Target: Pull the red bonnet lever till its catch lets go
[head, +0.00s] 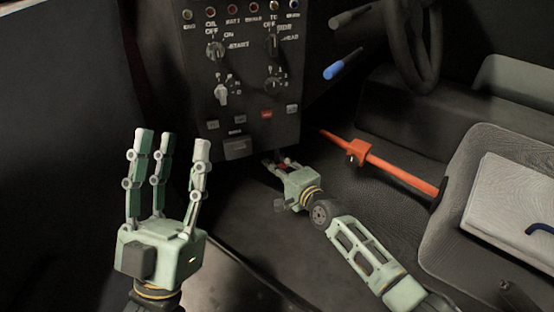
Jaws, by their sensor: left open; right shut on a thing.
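My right gripper (281,164) is in the middle of the head view, below the lower right part of the dark switch panel. It is shut on a small red piece (286,161), which looks like the red bonnet lever. My fingers hide most of it, and its catch cannot be seen. My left gripper (168,145) stands upright at the left, its fingers spread open and empty, apart from the panel.
The switch panel (240,75) carries knobs and lamps. An orange-red bar (385,168) slants across the floor to the right of my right gripper. A blue-tipped stalk (334,70), a steering wheel (412,50) and a seat (465,225) are further right.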

